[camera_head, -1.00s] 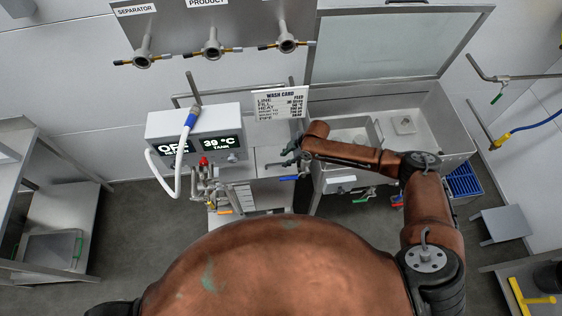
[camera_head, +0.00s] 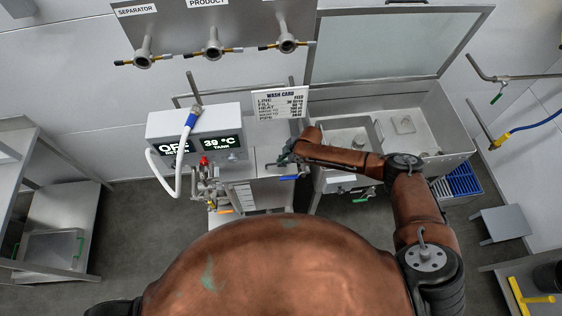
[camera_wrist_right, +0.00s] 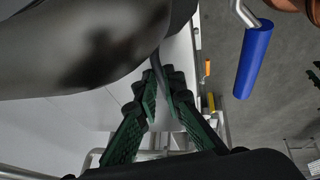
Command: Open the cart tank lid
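The steel cart tank (camera_head: 268,158) stands in the head view right of the control box, its flat top partly behind my arm. I cannot make out the lid's edge, but the top looks flat and shut. My right gripper (camera_head: 287,158) is over the right part of this top. In the wrist view its green-padded fingers (camera_wrist_right: 161,85) come close together at the tips, with a thin dark curved bar (camera_wrist_right: 160,66) between them. It may be a handle; whether the fingers press on it is unclear. My left gripper is out of view.
The control box (camera_head: 193,137) with a white hose stands left of the tank. A wash card (camera_head: 279,103) stands behind it. A blue valve handle (camera_wrist_right: 254,60) hangs near my right fingers. A steel sink (camera_head: 440,125) with a raised cover is at right. Open floor lies left.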

